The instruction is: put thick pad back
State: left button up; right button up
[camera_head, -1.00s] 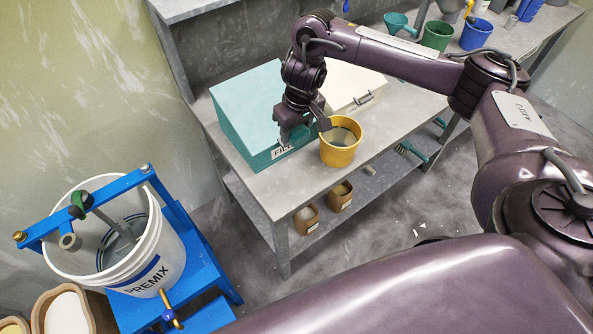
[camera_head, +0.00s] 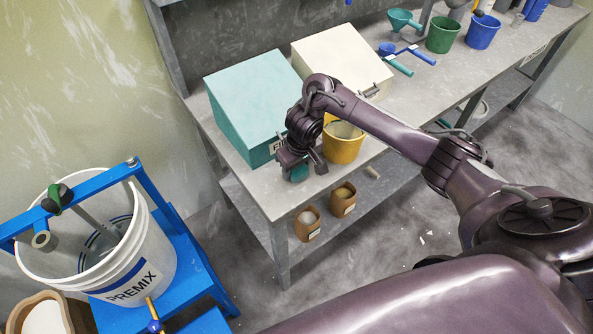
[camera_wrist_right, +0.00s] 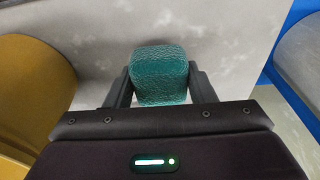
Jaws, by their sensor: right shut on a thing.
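My right gripper (camera_head: 302,168) is shut on a thick teal pad with a pebbled surface. In the right wrist view the pad (camera_wrist_right: 160,75) sits between the two fingers of the gripper (camera_wrist_right: 160,85). In the head view the pad (camera_head: 299,174) shows as a small green patch at the fingers, near the bench's front edge. A teal slant-topped box (camera_head: 252,95) with a partly hidden label stands just behind the gripper. My left gripper is not in view.
A yellow bucket (camera_head: 343,150) stands right beside the gripper. A cream box (camera_head: 340,65) is behind it. Green (camera_head: 444,36) and blue (camera_head: 482,33) buckets stand farther right. The white PREMIX pail (camera_head: 150,262) sits in a blue frame (camera_head: 200,270) at left.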

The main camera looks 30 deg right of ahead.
aim_at(300, 170)
jog(key=shift+w+f, duration=0.1)
jog(key=shift+f, duration=0.1)
jog(key=shift+f, duration=0.2)
jog(key=o, duration=0.9)
jog(key=shift+o, duration=0.2)
notch_tip(300, 170, up, 12)
jog(key=s+p, duration=0.2)
jog(key=p, duration=0.4)
jog(key=shift+r+p, duration=0.15)
jog(key=shift+p, duration=0.25)
jog(key=shift+d, duration=0.1)
